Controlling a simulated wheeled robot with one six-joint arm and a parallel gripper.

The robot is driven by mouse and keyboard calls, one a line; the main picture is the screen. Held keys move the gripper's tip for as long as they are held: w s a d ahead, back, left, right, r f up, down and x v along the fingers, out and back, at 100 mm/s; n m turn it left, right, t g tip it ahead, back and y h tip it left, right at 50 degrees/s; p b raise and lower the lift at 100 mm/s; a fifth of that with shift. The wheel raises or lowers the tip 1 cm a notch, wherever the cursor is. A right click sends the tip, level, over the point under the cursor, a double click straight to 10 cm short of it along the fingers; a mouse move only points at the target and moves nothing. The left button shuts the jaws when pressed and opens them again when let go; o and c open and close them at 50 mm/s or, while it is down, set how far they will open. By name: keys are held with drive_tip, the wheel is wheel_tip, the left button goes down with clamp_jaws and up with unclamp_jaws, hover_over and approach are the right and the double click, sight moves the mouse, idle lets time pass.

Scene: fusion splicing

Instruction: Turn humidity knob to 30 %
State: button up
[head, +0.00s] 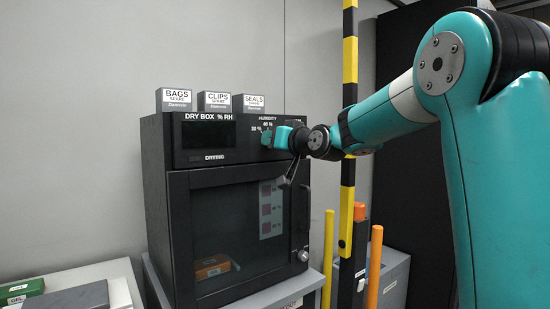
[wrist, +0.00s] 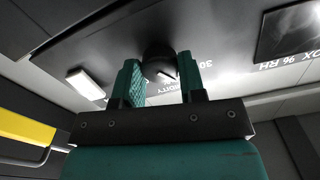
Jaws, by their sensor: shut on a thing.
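The black dry box (head: 178,150) stands on a grey cabinet, with its front panel labelled DRY BOX % RH and HUMIDITY. The round black humidity knob (wrist: 158,62) shows between my teal fingertips in the wrist view, with a short white mark at its lower right. My gripper (head: 270,137) is at the panel's right part and is shut on the knob. The 30 label (wrist: 205,63) shows upside down to the right of the knob. In the head view my fingers and wrist hide the knob, and labels 30 % and 40 % appear left of them.
Three grey boxes labelled BAGS (head: 173,100), CLIPS (head: 214,102) and SEALS (head: 254,104) stand on top of the dry box. A yellow-black striped post (head: 348,185) rises close beside my arm. The dark display (head: 208,134) is left of the knob area.

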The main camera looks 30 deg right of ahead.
drive_tip(key=shift+f+n+b, duration=0.2)
drive_tip(key=shift+n+b, duration=0.9)
drive_tip(key=shift+b, duration=0.15)
drive_tip(key=shift+r, duration=0.1)
drive_tip(key=o, duration=0.9)
drive_tip(key=shift+s, duration=0.1)
drive_tip(key=s+b, duration=0.1)
drive_tip(key=s, duration=0.4)
drive_tip(key=s+b, duration=0.1)
drive_tip(key=s, duration=0.5)
drive_tip(key=s+b, duration=0.1)
drive_tip(key=s, duration=0.5)
drive_tip(key=shift+s+d+b, duration=0.1)
drive_tip(key=shift+d+b, duration=0.2)
drive_tip(key=shift+b, duration=0.1)
